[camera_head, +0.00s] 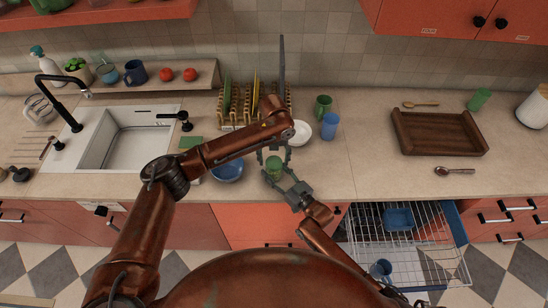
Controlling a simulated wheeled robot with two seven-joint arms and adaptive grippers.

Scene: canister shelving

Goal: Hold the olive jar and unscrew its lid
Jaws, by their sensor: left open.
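The olive jar (274,167) is a small green jar near the counter's front edge, in the middle of the head view. My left gripper (274,152) comes from above with its fingers apart, one on each side of the jar's top. It is open. My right gripper (280,176) reaches in from the lower right, with its fingers around the jar's lower part. It looks shut on the jar, which seems upright. The lid is too small to tell apart from the jar. I cannot tell whether the jar touches the counter.
A blue bowl (228,171) lies left of the jar. A white bowl (301,132), a blue cup (330,127) and a green mug (322,107) stand behind, right. A dish rack (238,112) is behind. A wooden tray (438,147) lies right. A wire drawer (415,245) is open below.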

